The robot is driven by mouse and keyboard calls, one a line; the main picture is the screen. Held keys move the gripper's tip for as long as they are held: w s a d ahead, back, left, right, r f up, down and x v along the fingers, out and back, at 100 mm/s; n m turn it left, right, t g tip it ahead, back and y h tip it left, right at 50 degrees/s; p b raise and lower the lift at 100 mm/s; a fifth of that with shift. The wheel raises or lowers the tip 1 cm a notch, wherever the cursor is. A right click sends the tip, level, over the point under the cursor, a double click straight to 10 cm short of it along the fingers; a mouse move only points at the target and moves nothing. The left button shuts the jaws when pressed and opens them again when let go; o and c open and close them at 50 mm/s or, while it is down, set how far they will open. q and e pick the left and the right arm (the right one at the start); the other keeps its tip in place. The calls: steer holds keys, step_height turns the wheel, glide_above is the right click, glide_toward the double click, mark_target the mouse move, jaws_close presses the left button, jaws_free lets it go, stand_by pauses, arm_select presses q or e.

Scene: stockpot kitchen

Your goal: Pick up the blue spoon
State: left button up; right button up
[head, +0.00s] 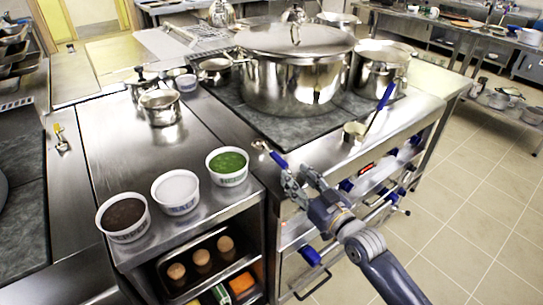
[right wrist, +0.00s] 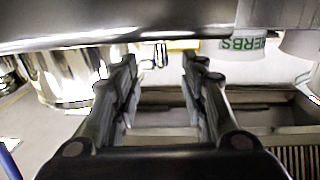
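The blue spoon (head: 278,159) lies at the front edge of the steel stove top, its metal bowl toward the back left and its blue handle toward my right gripper. My right gripper (head: 295,184) is just in front of the handle, close to it in the picture. I cannot tell whether they touch. In the right wrist view the two fingers (right wrist: 162,68) stand well apart with nothing seen between them. The spoon cannot be made out clearly there. My left gripper is not in view.
A ladle with a blue handle (head: 380,108) stands in a small metal cup (head: 354,132) to the right. A large stockpot (head: 290,85) stands behind. Tubs of green herbs (head: 227,166), white salt (head: 177,192) and brown contents (head: 123,217) line the left counter.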

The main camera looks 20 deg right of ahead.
mark_target(281, 160)
steer(key=shift+p+x, duration=0.4)
steer(key=shift+x, duration=3.75)
steer(key=shift+a+r, duration=0.1)
steer(key=shift+r, duration=0.1)
jaws_close()
